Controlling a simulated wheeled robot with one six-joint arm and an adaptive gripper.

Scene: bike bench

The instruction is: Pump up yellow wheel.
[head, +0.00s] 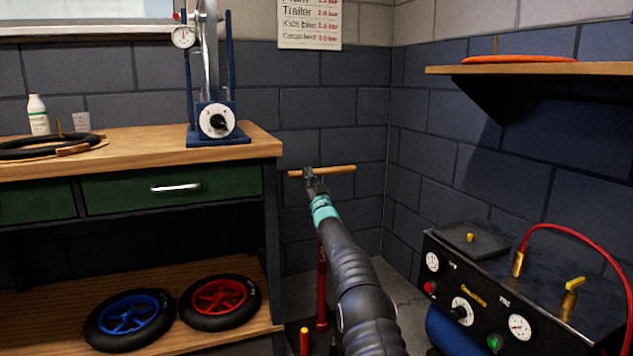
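No yellow wheel shows in the head view. My gripper (314,177) is at the wooden handle (342,169) of a red floor pump (321,285) in the corner. The handle sticks out on both sides of the gripper fingers. The fingers are small and overlap the handle, so I cannot tell whether they are shut on it. My arm hides part of the pump. A black compressor unit (480,312) with gauges, a dial, a red button, a green button and a red hose (585,240) stands at the lower right.
The workbench (235,140) at left holds a truing stand (217,122), a black tyre (40,146) and a white bottle (38,115). A blue wheel (130,317) and a red wheel (219,297) lie on its lower shelf. A wall shelf (600,68) juts out at right. A pressure chart (310,22) hangs behind.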

